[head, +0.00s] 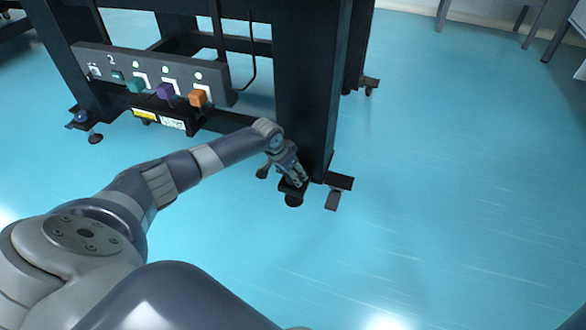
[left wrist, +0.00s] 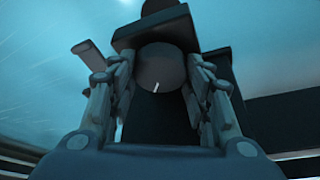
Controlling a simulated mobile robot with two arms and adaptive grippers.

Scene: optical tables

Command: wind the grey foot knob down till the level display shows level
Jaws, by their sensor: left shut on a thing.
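My left gripper (head: 297,178) reaches down to the foot of the near table leg (head: 308,90). In the left wrist view, the two fingers of my left gripper (left wrist: 160,82) are on either side of the round grey foot knob (left wrist: 165,64), shut on it. The knob has a short white mark on its face. In the head view the gripper hides the knob, and a dark round foot pad (head: 294,199) shows just below. A small panel (head: 172,123) with a pale screen, maybe the level display, hangs under the table; its reading is too small to tell. My right gripper is not in view.
A grey control strip (head: 120,66) with teal, purple and orange blocks runs along the table frame. A blue knob (head: 81,117) is at the far left foot. A flat dark bracket (head: 334,199) sticks out right of the leg. The blue floor to the right is clear.

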